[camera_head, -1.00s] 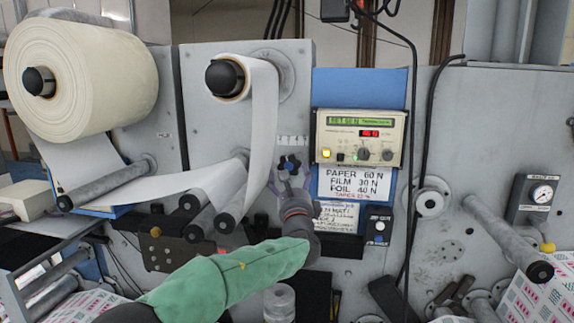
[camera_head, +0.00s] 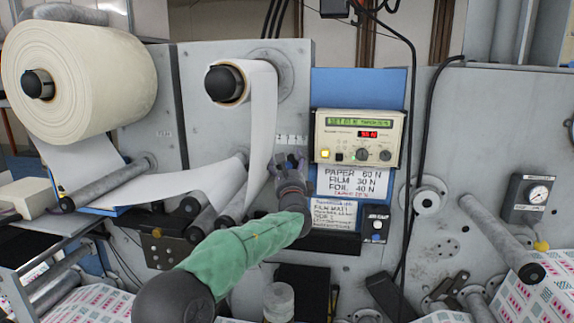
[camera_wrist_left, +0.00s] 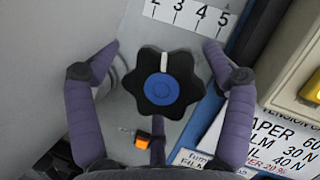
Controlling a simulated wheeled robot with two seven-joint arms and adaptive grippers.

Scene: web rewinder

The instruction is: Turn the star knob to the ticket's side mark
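The star knob (camera_wrist_left: 161,88) is black with a blue centre cap. Its white pointer line faces up, toward the scale plate (camera_wrist_left: 190,15), where 2, 3, 4 and 5 show. My left gripper (camera_wrist_left: 162,52) has its fingers spread, one on each side of the knob and a third below it, with gaps visible beside the knob. In the head view the left gripper (camera_head: 290,165) hides most of the knob. The handwritten ticket (camera_head: 334,213) hangs to its right; "FILM MATT" seems readable, but its side mark is too small to read surely. My right gripper is out of view.
The tension control box (camera_head: 358,138) and the printed tension card (camera_head: 352,181) are just right of the gripper. The paper web (camera_head: 262,120) hangs close on its left. A black cable (camera_head: 413,120) runs down farther right.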

